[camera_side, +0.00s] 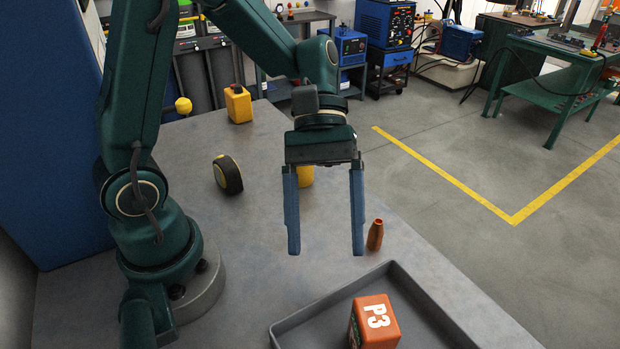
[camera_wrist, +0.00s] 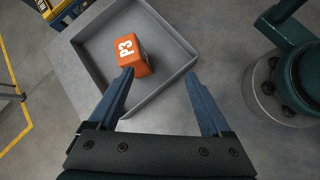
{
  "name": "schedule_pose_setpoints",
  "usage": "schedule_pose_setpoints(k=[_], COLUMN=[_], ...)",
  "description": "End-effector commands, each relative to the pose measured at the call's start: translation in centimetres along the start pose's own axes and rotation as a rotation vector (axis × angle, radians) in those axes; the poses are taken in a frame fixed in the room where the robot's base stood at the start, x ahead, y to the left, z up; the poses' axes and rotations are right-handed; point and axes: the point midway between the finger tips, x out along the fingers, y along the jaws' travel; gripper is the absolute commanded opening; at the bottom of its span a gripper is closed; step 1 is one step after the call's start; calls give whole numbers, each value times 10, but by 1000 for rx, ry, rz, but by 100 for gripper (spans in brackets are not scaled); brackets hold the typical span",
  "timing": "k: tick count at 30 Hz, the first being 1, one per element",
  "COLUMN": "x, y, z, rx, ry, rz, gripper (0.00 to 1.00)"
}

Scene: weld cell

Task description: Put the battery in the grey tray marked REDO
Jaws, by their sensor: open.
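A grey tray (camera_side: 333,296) lies at the front right of the bench and fills the upper middle of the wrist view (camera_wrist: 155,32). No REDO mark shows on it. An orange block marked P3 (camera_side: 377,322) stands inside the tray, and it also shows in the wrist view (camera_wrist: 131,56). I cannot tell whether this block is the battery, and nothing else is clearly one. My gripper (camera_side: 326,250) points down with its blue fingers apart and nothing between them. It is above the bench, behind the tray in the side view; its fingertips (camera_wrist: 160,76) show near the tray's edge in the wrist view.
An orange-brown bottle-shaped piece (camera_side: 375,235) stands right of my gripper. A yellow object (camera_side: 306,177) is partly hidden behind the fingers. A black and yellow wheel-like roll (camera_side: 228,174) and a yellow container (camera_side: 238,104) stand farther back.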

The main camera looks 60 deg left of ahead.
Motion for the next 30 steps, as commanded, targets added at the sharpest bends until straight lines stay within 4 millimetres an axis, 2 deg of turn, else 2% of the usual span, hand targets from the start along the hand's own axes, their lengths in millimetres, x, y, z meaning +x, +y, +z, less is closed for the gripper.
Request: schedule_pose_setpoints(k=[9,18,24,30], x=[-30,-64,-75,-76], y=[-40,-61,-65,-65], z=[8,5,4,4], rx=[439,758,836,841], ry=[501,919,1032,1039], rz=[-153,-285,-324,-328], gripper=[82,82,82,82])
